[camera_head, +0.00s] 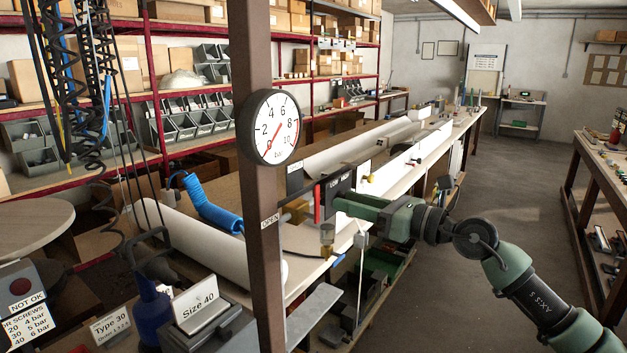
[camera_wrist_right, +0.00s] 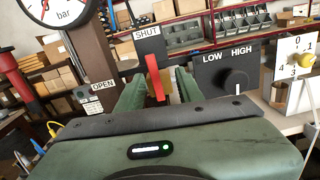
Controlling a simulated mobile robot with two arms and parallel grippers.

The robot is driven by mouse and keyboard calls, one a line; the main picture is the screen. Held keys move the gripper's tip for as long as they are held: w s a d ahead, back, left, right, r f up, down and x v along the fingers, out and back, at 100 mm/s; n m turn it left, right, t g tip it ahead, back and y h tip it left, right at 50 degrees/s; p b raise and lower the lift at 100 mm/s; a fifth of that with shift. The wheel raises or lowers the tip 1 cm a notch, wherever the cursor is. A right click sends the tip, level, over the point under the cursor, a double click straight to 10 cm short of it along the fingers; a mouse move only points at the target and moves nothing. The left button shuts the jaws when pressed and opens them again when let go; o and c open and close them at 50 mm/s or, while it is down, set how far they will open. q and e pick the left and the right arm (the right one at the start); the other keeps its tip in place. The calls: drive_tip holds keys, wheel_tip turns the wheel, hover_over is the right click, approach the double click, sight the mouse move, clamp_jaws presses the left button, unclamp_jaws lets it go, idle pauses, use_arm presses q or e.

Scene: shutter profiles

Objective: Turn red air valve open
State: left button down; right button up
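The red valve handle (camera_head: 317,204) stands upright on the brown post. In the right wrist view the red handle (camera_wrist_right: 154,77) is nearly vertical, its top just under the SHUT label (camera_wrist_right: 147,32). The OPEN label (camera_wrist_right: 102,87) is to its lower left; this OPEN label (camera_head: 270,220) also shows on the post in the head view. My right gripper (camera_wrist_right: 158,88) is open, with one finger on each side of the handle and visible gaps between. In the head view my right gripper (camera_head: 345,207) is beside the post, partly hiding the valve. My left gripper is not in view.
A round pressure gauge (camera_head: 276,127) is mounted on the post above the valve. A black LOW/HIGH knob panel (camera_wrist_right: 238,75) is right of the handle, close to the right finger. A yellow numbered dial (camera_wrist_right: 297,61) is farther right. A blue coiled hose (camera_head: 213,209) lies behind the post.

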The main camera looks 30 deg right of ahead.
sight(318, 190)
drive_tip(key=shift+n, duration=0.4)
drive_tip(key=w+a+p, duration=0.1)
drive_tip(key=w, duration=0.1)
drive_tip(key=w+a+r+p, duration=0.1)
drive_tip(key=w+a+p, duration=0.1)
drive_tip(key=w+p, duration=0.1)
drive_tip(key=shift+w+a+r, duration=0.2)
drive_tip(key=shift+w+r, duration=0.1)
drive_tip(key=shift+w, duration=0.05)
drive_tip(key=shift+w+a+f, duration=0.15)
drive_tip(key=shift+w+a, duration=0.25)
drive_tip(key=shift+w, duration=0.25)
drive_tip(key=shift+c, duration=0.9)
clamp_jaws()
